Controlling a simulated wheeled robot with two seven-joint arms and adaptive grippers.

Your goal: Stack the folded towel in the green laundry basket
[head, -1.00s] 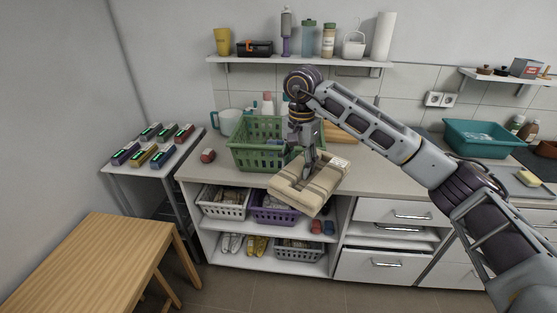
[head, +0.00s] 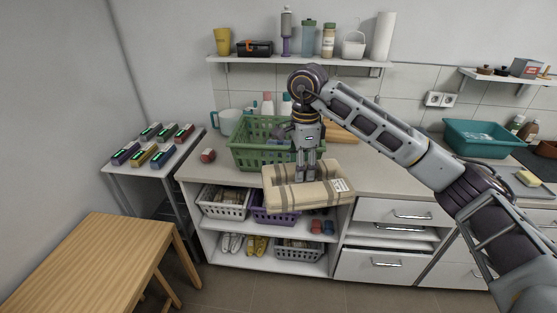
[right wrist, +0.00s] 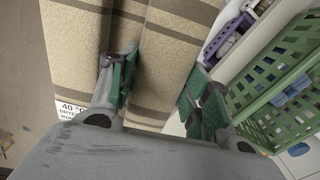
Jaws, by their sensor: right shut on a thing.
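The folded towel (head: 318,196), beige with brown stripes and a white label, hangs roughly level from my right gripper (head: 306,178) in the head view. It is in front of the green laundry basket (head: 262,160) and covers part of the counter's front edge. In the right wrist view, the gripper's green-padded fingers (right wrist: 160,90) are shut on a fold of the towel (right wrist: 168,60). The green basket (right wrist: 278,97) stands to the right there, apart from the towel. Folded cloth or bluish items show inside it. My left gripper is not in view.
Bottles and a blue-white jug (head: 226,120) stand behind the basket. White and purple baskets (head: 222,203) sit on the shelf below. A wall shelf (head: 300,61) runs above. The counter right of the towel (head: 385,175) is clear.

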